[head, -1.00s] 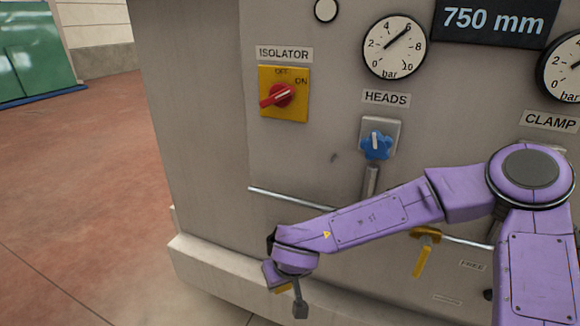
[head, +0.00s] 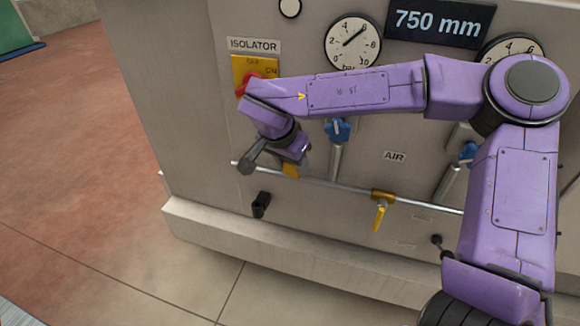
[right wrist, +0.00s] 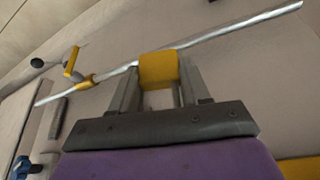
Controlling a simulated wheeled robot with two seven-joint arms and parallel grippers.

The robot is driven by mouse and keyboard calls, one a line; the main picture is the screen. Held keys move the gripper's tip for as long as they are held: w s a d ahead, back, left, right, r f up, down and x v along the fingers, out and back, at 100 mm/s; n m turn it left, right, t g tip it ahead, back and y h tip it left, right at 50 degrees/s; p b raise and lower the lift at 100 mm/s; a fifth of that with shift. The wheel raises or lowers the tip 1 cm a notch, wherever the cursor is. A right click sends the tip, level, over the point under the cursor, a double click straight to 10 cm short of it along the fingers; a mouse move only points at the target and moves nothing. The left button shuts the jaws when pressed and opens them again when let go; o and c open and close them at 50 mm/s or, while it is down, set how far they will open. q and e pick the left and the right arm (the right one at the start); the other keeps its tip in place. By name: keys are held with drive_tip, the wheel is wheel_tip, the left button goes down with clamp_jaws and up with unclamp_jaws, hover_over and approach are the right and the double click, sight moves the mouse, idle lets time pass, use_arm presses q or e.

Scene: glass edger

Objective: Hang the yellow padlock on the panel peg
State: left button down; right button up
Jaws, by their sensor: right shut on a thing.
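The yellow padlock (head: 291,171) is a small yellow block at the end of my right gripper (head: 296,157), below and right of the isolator switch. In the right wrist view the padlock (right wrist: 158,70) sits between the two grey fingers of the right gripper (right wrist: 160,85), which is shut on it. Its shackle cannot be made out. The panel peg cannot be told for sure; a small black fitting (head: 261,205) sticks out of the panel, below and left of the padlock. My left gripper is not in view.
A metal pipe (head: 345,185) runs across the panel behind the padlock, with a yellow-handled valve (head: 380,215) on it. The red isolator knob (head: 250,82) on its yellow plate is partly covered by my right arm. A blue knob (head: 338,130) is just below that arm.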

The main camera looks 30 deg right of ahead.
drive_tip(key=shift+s+d+r, duration=0.25)
drive_tip(key=shift+s+d, duration=0.15)
drive_tip(key=shift+d, duration=0.1)
drive_tip(key=shift+w+d, duration=0.2)
drive_tip(key=shift+w, duration=0.05)
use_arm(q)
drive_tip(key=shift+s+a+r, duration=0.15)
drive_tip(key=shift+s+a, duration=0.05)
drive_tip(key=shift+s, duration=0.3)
use_arm(e)
drive_tip(key=w+d, duration=0.2)
drive_tip(key=w+d+f, duration=0.1)
drive_tip(key=w+d, duration=0.1)
drive_tip(key=shift+f, duration=0.1)
